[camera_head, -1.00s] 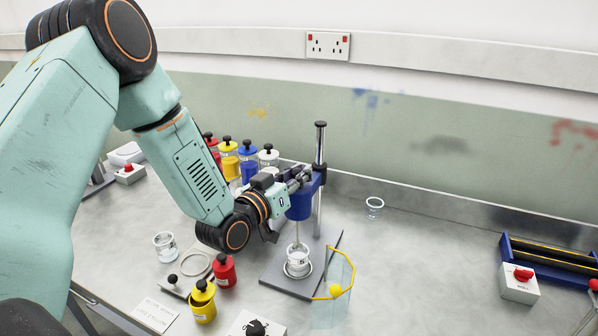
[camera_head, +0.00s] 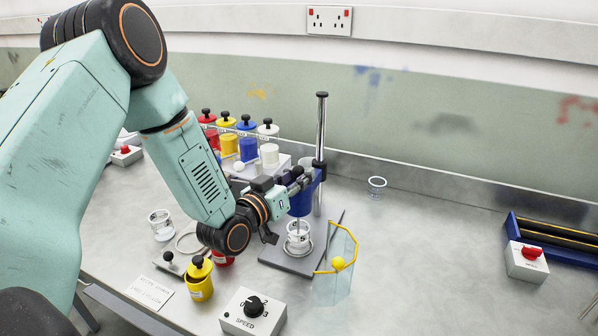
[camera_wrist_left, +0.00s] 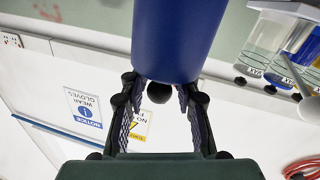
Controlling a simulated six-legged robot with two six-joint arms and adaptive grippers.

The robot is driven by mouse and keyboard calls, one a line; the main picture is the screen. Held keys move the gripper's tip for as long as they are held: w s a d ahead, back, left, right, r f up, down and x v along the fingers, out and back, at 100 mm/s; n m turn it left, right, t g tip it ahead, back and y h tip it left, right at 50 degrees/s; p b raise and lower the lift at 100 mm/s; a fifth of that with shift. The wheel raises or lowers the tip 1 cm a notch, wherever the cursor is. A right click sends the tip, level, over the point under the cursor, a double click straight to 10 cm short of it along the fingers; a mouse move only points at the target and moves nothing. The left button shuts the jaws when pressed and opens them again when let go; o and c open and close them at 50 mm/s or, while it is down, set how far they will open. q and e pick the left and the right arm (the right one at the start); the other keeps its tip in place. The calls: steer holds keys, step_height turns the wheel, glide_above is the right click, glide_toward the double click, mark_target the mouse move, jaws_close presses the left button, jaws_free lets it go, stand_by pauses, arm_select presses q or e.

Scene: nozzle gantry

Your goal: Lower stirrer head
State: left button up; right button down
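The blue stirrer head (camera_head: 301,203) hangs on an upright metal post (camera_head: 320,130). Its underside is just above a glass beaker (camera_head: 297,240) on the grey base plate (camera_head: 279,258). Its rod reaches down to the beaker; the tip is hidden. In the left wrist view the blue head (camera_wrist_left: 178,40) fills the top centre. My right gripper is not in view.
A clear guard with a yellow rim (camera_head: 351,243) and yellow ball stands right of the beaker. A speed dial box (camera_head: 252,312) and yellow pot (camera_head: 199,281) are in front. Coloured jars (camera_head: 247,145) stand behind.

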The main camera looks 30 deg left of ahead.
arm_select(q)
steer(key=shift+o, duration=1.4)
steer(key=shift+r, duration=0.2)
steer(key=shift+w, duration=0.1)
steer(key=s+a, duration=0.1)
steer(key=s, duration=1)
steer(key=shift+s+a, duration=0.35)
steer(key=shift+s, duration=0.05)
steer(key=shift+s, duration=0.1)
